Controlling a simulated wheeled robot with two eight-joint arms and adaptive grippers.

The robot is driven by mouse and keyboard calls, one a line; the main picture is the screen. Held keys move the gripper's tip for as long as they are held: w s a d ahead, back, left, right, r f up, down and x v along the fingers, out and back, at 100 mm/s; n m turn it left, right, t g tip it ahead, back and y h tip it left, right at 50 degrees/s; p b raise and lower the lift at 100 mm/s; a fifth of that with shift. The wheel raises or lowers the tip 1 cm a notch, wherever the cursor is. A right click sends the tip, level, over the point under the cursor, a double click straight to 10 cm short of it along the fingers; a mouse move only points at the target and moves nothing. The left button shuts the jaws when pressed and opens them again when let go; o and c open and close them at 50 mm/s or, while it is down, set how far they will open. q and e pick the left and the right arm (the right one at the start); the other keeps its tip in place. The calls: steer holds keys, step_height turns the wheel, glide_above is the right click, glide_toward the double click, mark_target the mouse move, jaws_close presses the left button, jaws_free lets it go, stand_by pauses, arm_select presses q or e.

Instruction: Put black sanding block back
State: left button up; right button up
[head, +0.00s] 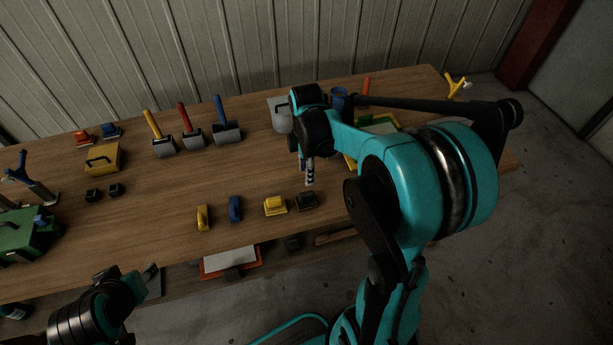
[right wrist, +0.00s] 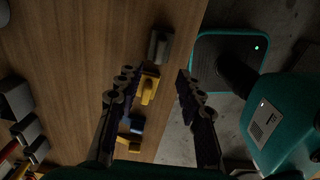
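The black sanding block (head: 307,200) rests on the workbench near its front edge, just right of a yellow sanding block (head: 275,205). In the right wrist view the black block (right wrist: 160,46) lies beyond the fingertips, and the yellow block (right wrist: 149,87) shows between the fingers. My right gripper (head: 310,172) points down above the bench, behind the black block in the head view. In the right wrist view the right gripper (right wrist: 156,76) is open, with nothing held. My left gripper (head: 148,275) is low at the bench's front edge; its fingers are unclear.
A blue block (head: 235,208) and another yellow one (head: 203,217) stand to the left along the front. A green toolbox (head: 27,232) is at far left. A red-framed tray (head: 229,261) lies below the bench top. The bench middle is clear.

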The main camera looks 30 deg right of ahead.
steer(key=s+a+r+m+t, duration=0.7)
steer(key=s+a+m, duration=0.3)
steer(key=m, duration=0.5)
steer(key=shift+s+a, duration=0.3)
steer(key=shift+s, duration=0.2)
steer(key=shift+f, duration=0.2)
